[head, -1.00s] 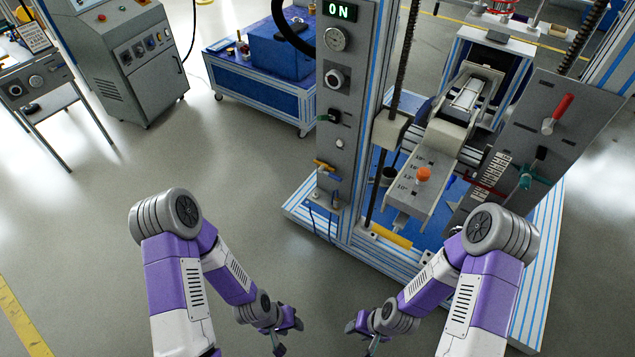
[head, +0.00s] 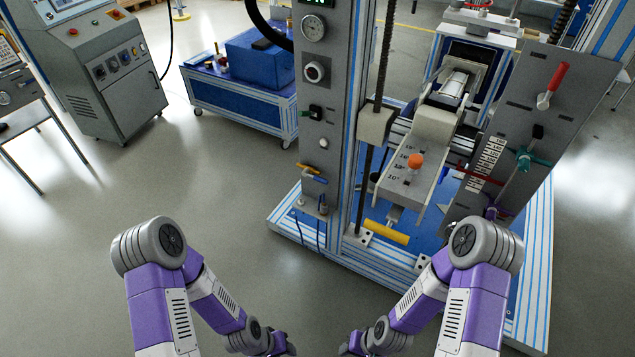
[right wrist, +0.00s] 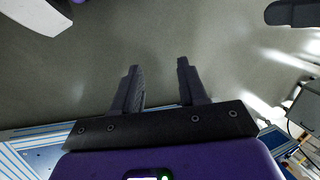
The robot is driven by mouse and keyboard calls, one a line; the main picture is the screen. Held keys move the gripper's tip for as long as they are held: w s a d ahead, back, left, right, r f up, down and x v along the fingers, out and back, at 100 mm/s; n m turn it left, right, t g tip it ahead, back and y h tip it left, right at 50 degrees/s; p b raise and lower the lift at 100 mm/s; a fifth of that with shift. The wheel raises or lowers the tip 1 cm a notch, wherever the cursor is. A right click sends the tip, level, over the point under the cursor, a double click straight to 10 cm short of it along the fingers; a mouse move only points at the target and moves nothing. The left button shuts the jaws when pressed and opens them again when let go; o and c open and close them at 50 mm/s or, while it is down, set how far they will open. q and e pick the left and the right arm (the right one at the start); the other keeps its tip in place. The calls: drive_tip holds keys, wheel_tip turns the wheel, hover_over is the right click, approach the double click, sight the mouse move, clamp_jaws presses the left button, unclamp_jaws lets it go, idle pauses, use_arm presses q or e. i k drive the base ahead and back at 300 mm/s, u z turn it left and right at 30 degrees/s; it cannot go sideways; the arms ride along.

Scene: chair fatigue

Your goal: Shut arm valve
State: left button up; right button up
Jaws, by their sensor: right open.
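I cannot tell which fitting is the arm valve. On the left grey post of the test rig is a small valve with an orange-yellow and blue handle (head: 314,174). On the right grey panel are a red lever (head: 552,86), tilted up to the right, and a teal-handled valve (head: 525,158). My right gripper (right wrist: 158,68) is open and empty over bare floor in the right wrist view. My left gripper (head: 281,344) shows only partly at the bottom edge of the head view, its fingers cut off. Both grippers are apart from the rig.
The rig's blue and white base (head: 300,222) stands ahead, with a yellow bar (head: 386,232) low at its front. A grey control cabinet (head: 108,88) and a blue cart (head: 240,103) stand behind on the left. The floor (head: 150,185) on the left is clear.

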sight(316, 178)
drive_tip(key=k, duration=0.5)
drive_tip(key=u, duration=2.6)
drive_tip(key=k, duration=0.8)
drive_tip(key=z, duration=1.85)
drive_tip(key=i, duration=1.15)
